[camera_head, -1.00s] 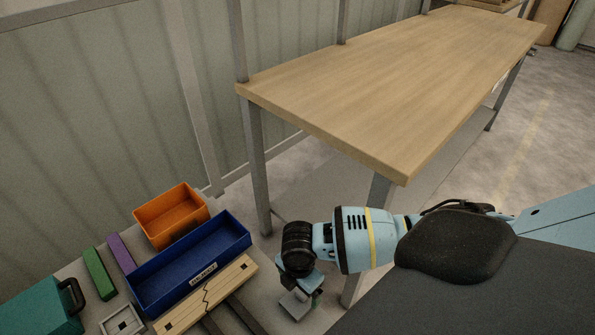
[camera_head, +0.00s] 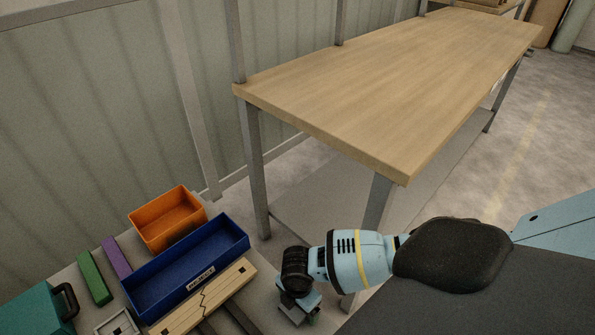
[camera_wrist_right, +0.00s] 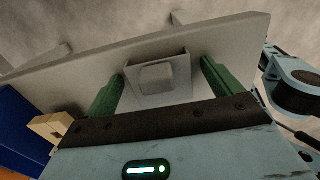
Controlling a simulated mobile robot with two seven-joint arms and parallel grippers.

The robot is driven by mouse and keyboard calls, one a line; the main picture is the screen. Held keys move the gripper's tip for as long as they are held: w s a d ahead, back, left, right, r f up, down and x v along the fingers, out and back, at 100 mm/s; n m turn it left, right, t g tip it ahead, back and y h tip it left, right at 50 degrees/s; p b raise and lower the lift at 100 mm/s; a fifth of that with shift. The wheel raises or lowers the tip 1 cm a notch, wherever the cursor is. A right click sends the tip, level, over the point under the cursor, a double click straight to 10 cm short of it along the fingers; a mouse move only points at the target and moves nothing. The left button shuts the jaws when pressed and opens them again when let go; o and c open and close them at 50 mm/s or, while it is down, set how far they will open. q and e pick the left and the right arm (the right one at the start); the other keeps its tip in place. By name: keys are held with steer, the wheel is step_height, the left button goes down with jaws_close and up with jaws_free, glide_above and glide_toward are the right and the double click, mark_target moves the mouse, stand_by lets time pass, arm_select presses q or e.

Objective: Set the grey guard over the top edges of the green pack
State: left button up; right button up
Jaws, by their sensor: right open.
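A small grey piece with upturned sides and a raised square pad, likely the guard (camera_wrist_right: 157,80), sits on the grey tabletop in the right wrist view. My right gripper (camera_wrist_right: 161,72) is open with its green fingers on either side of this piece, not closed on it. In the head view my right gripper (camera_head: 299,313) is low at the table's right end and mostly hides what is under it. A long green block (camera_head: 95,277), possibly the pack, lies at the table's left, well away from the gripper. My left gripper is out of view.
A blue tray (camera_head: 146,306) with a label, an orange bin (camera_head: 148,238) and a purple block (camera_head: 116,257) stand near the green block. A cracked wooden board (camera_head: 228,286) lies in front. A teal case (camera_head: 35,312) is at far left. A wooden workbench (camera_head: 380,90) stands behind.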

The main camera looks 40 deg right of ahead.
steer(key=c, duration=1.1)
steer(key=shift+o, duration=0.2)
steer(key=shift+r, duration=0.2)
